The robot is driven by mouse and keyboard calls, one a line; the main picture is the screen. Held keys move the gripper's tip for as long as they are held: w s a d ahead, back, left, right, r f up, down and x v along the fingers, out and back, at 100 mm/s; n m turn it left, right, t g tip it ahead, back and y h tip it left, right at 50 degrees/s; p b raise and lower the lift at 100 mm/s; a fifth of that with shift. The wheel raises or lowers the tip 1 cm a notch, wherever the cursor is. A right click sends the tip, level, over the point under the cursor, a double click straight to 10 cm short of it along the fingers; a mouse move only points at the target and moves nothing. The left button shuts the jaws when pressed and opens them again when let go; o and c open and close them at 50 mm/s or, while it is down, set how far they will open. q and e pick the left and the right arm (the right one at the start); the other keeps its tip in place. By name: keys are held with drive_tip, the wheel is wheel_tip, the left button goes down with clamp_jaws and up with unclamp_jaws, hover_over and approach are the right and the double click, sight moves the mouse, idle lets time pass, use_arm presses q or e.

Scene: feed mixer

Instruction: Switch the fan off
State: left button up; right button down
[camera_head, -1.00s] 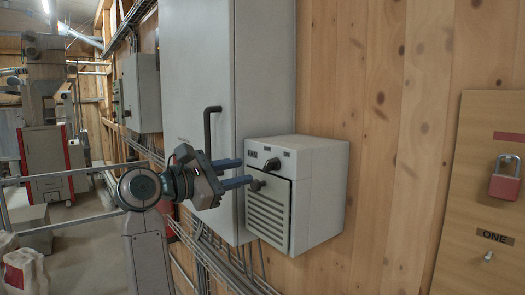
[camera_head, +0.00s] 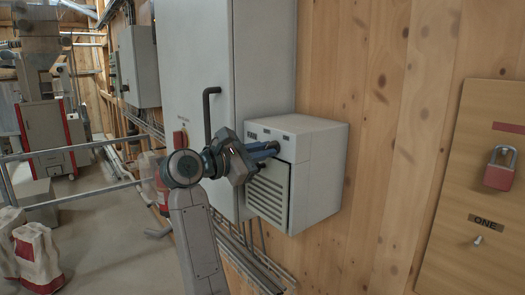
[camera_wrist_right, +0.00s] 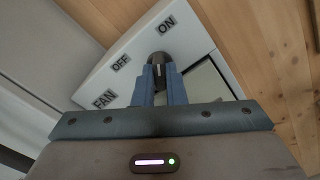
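The fan switch box (camera_head: 318,180) is a pale grey box with a slatted front, fixed to the wooden wall. Its front carries FAN, OFF and ON labels, which read clearly in the right wrist view. My right gripper (camera_head: 272,150) is at the upper front of the box. In the right wrist view, its blue fingers stand close on both sides of the dark fan knob (camera_wrist_right: 160,59), seemingly shut on it. The knob lies roughly along the fingers, on the side of the ON label (camera_wrist_right: 167,23). The fingers hide it in the head view. My left gripper is out of view.
A tall grey cabinet (camera_head: 190,60) with a black handle (camera_head: 207,115) stands left of the box. A board (camera_head: 475,185) with a red padlock (camera_head: 500,168) hangs at right. White and red sacks (camera_head: 38,255) and a metal rail (camera_head: 75,150) are at left.

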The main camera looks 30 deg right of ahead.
idle(0.3)
drive_tip(key=shift+s+r+n+b, duration=0.1)
drive_tip(key=shift+n+b, duration=0.95)
drive_tip(key=shift+n, duration=2.4)
drive_tip(key=shift+s+n+b, duration=0.1)
drive_tip(key=shift+n+b, duration=0.95)
drive_tip(key=shift+n, duration=2.4)
drive_tip(key=c, duration=1.5)
unclamp_jaws()
drive_tip(key=shift+w, duration=0.1)
drive_tip(key=shift+a, duration=0.1)
